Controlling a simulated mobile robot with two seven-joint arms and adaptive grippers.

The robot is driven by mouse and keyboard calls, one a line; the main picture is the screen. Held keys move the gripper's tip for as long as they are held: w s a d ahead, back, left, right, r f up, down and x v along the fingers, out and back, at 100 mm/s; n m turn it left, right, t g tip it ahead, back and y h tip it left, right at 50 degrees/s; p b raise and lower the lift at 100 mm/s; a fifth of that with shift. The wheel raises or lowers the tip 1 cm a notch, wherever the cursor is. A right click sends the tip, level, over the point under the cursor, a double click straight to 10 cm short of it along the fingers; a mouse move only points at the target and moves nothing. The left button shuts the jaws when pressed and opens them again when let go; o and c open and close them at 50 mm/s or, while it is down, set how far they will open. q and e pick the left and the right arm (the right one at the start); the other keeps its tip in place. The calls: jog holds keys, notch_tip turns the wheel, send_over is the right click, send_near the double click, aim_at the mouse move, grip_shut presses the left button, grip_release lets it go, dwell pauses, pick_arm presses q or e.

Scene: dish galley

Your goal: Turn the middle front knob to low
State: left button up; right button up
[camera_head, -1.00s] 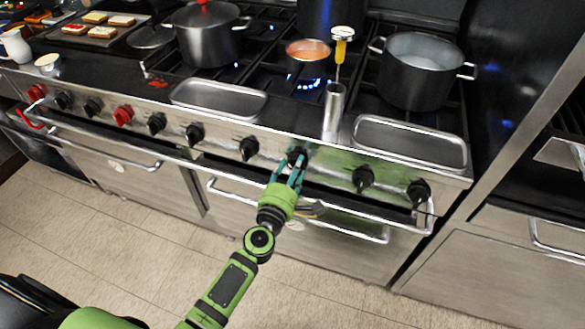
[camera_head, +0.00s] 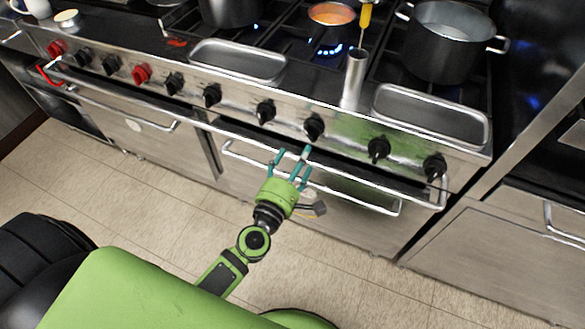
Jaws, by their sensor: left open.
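A row of black and red knobs runs along the steel stove front. The black knob (camera_head: 314,127) below the small pot of orange liquid (camera_head: 331,14) is the closest to my left gripper (camera_head: 292,154). Its pointer setting is too small to read. My left gripper has its teal fingers spread and empty, just below and in front of that knob, apart from it, near the oven handle bar. Blue flame (camera_head: 327,47) shows under the small pot. My right gripper is out of view.
Neighbouring black knobs (camera_head: 265,111) and (camera_head: 378,149) stand close on either side. Long oven handle bars (camera_head: 340,196) stick out below. A steel cylinder (camera_head: 354,78) and shallow trays (camera_head: 430,117) sit on the front ledge. The floor (camera_head: 150,225) in front is clear.

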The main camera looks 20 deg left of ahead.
pick_arm(q)
jog(key=shift+s, duration=1.65)
jog(key=s+f+m+g+h, duration=0.1)
jog(key=s+f+m+g, duration=0.45)
jog(key=f, duration=0.75)
jog(key=s+f+m+g+h, duration=0.1)
jog(key=s+f+m+g, duration=0.15)
jog(key=f+m, duration=0.85)
jog(key=s+a+f+m+g+y, duration=0.1)
jog(key=s+a+f+m+g, duration=0.1)
jog(key=s+f, duration=0.4)
jog(key=s+a+f+m+g, duration=0.2)
jog(key=s+f+m+g, duration=0.2)
jog(key=s+f, duration=0.3)
jog(key=s+a+f+m+g+y, duration=0.1)
jog(key=s+f, duration=0.6)
jog(key=s, duration=0.7)
jog(key=a+m+g, duration=0.1)
jog(key=m+g, duration=0.1)
jog(key=m, duration=0.1)
jog(key=shift+s+y, duration=0.3)
jog(key=shift+s, duration=0.1)
jog(key=shift+a+m, duration=0.1)
jog(key=shift+m, duration=0.15)
